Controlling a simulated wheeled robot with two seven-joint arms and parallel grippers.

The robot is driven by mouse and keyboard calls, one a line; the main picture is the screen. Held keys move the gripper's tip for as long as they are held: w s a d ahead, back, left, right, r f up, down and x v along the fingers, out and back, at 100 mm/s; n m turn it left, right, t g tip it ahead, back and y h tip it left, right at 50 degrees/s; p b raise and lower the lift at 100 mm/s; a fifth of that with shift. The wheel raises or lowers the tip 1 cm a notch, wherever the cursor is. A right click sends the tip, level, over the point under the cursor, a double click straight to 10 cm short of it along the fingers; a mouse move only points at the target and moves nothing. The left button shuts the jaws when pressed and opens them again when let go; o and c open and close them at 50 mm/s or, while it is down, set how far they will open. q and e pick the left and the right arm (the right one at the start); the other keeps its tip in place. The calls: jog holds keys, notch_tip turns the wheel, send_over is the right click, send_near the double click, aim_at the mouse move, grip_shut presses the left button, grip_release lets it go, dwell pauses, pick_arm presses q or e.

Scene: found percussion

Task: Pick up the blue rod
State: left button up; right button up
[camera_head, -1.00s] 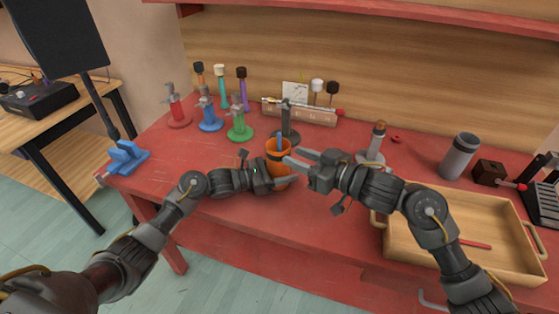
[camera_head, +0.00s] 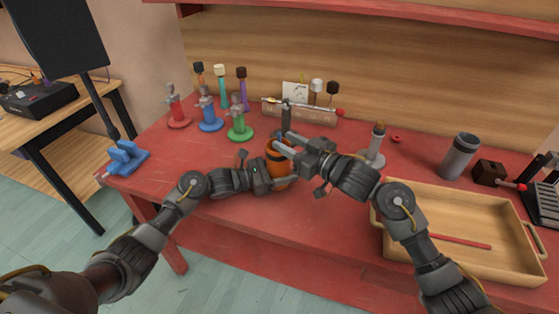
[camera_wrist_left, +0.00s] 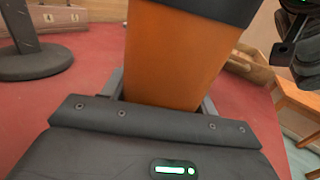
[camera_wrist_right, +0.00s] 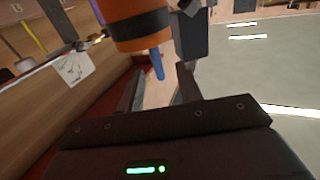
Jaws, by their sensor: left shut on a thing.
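The blue rod (camera_wrist_right: 157,63) sticks out of the cup's mouth in the right wrist view. My right gripper (camera_wrist_right: 158,90) is open, with the rod's free end between its two spread fingers and a gap on each side. In the head view my right gripper (camera_head: 282,143) is above the cup and hides the rod.
Red, blue (camera_head: 209,122) and green (camera_head: 239,130) stands are left of the cup. A dark grey stand (camera_head: 286,120) is close behind it. A wooden tray (camera_head: 400,205) with a red rod (camera_head: 460,241) is at right. A grey cylinder (camera_head: 459,158) stands behind the tray.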

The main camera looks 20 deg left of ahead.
jog(key=shift+f+x, duration=0.15)
jog(key=shift+x, duration=1.15)
jog(key=shift+f+x, duration=0.2)
jog(key=shift+x, duration=1.1)
jog(key=shift+d, duration=0.1)
grip_shut()
